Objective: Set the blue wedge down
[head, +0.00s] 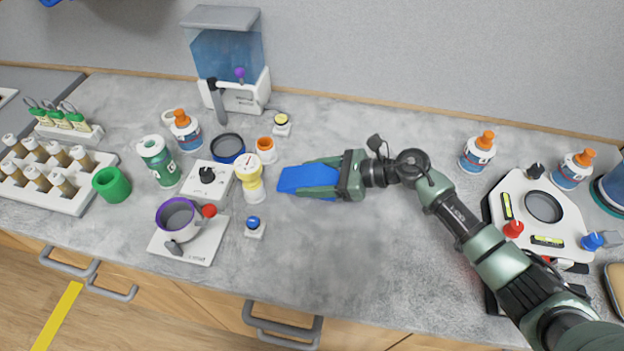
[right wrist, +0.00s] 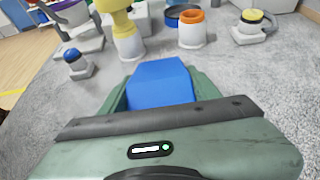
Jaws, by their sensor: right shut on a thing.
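The blue wedge (head: 298,179) is between the fingers of my right gripper (head: 312,179) in the head view. The gripper is shut on it, and the arm comes in from the right. In the right wrist view the wedge (right wrist: 160,83) shows between the green fingers, with its sloped end facing away. It is low over the grey counter (head: 330,245); I cannot tell whether it touches the surface. The rear of the wedge is hidden by the gripper. My left gripper is not in view.
Left of the wedge stand a yellow-and-white gauge (head: 249,178), a blue-button block (head: 254,227) and an orange-topped cup (head: 266,149). A water tank (head: 226,60) is behind. A white device (head: 540,215) stands at the right. The counter in front of the gripper is clear.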

